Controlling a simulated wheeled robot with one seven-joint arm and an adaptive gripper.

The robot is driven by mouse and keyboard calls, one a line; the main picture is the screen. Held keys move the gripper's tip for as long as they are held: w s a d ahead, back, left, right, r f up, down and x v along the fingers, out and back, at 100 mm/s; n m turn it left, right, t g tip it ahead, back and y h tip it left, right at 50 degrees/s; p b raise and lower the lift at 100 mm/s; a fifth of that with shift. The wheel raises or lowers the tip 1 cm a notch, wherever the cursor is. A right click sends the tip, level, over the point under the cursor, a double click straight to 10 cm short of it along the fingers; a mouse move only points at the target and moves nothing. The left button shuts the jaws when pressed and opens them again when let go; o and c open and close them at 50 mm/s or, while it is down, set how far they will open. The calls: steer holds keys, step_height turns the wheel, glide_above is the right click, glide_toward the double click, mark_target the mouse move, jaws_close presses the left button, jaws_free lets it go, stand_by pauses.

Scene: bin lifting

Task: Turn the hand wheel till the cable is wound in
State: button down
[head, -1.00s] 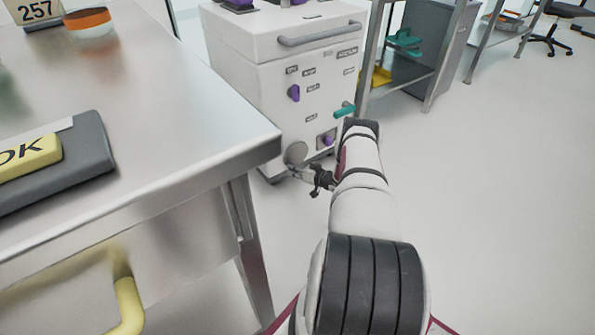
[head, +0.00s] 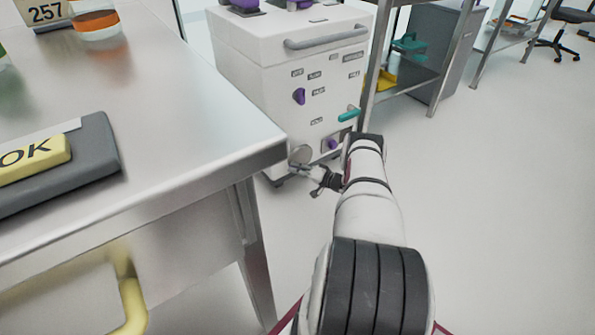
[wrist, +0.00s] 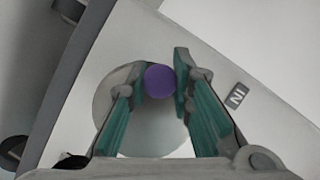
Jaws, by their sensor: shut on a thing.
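The hand wheel (head: 299,155) is a pale grey disc low on the front of the white cabinet, near its left edge. It also fills the middle of the wrist view (wrist: 107,100). A round purple handle knob (wrist: 160,81) stands out from the disc, between the teal finger pads. My gripper (head: 313,171) reaches the wheel from the right, low down. In the wrist view my gripper (wrist: 158,82) is shut on the knob. A label reading "IN" (wrist: 236,96) is right of the wheel. I cannot make out a cable in either view.
The white cabinet (head: 250,90) has a grey bar handle, a purple knob (head: 299,96) and a teal lever (head: 349,114). A steel table (head: 190,130) with a sharp corner stands close on the left. Open floor (head: 490,200) lies to the right.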

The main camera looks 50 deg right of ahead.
stand_by(0.3)
steer(key=c, duration=1.4)
jaws_free()
steer(key=shift+s, duration=0.1)
steer(key=v, duration=1.2)
